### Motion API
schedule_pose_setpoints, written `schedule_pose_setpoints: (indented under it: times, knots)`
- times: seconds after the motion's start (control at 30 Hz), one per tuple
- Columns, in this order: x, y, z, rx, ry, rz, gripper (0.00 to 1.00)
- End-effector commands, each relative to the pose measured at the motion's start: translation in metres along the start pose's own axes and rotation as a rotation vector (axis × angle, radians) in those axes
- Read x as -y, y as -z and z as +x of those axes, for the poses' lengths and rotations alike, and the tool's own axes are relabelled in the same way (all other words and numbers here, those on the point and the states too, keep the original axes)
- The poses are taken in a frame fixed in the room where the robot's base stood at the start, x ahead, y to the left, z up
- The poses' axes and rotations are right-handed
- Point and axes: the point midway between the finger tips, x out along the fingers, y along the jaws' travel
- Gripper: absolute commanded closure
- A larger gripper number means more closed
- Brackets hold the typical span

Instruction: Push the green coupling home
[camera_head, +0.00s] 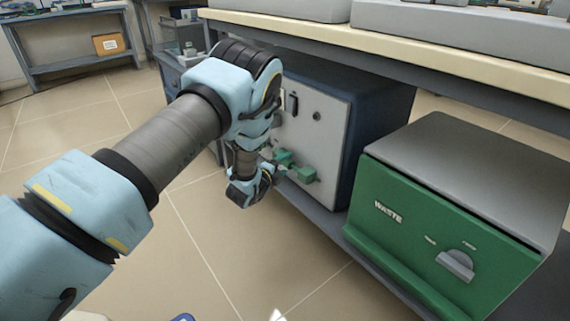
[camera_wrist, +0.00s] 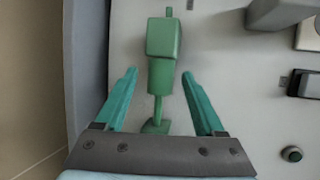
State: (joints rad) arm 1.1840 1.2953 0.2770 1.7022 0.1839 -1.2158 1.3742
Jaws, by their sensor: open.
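The green coupling (camera_wrist: 163,60) is a blocky piece with a narrower lower section, in the upper middle of the wrist view against a pale panel. A thin green stem (camera_wrist: 158,108) runs from it to a small green foot (camera_wrist: 156,126). My gripper (camera_wrist: 159,75) is open, with one teal finger on each side of the coupling's lower section and a visible gap on both sides. In the head view, green parts (camera_head: 303,174) show low on the cabinet's pale front, beside my wrist. My arm hides part of that front. I cannot tell how far the coupling is seated.
The pale-fronted blue cabinet (camera_head: 365,128) stands on a low shelf under a bench (camera_head: 480,73). A green WASTE box (camera_head: 420,235) with a grey knob stands to its right. The wrist view shows a black switch (camera_wrist: 304,84) and dark button (camera_wrist: 292,154). Open floor lies left.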

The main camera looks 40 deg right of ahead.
Motion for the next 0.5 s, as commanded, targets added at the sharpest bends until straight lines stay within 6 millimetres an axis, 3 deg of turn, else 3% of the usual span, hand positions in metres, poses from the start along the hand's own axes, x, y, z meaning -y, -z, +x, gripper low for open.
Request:
schedule_pose_setpoints:
  times: [0.3,0.5]
  knots:
    - [0.002,-0.001,-0.063,0.001,-0.004,0.0,0.29]
    - [0.002,-0.001,-0.089,0.001,-0.001,0.0,0.29]
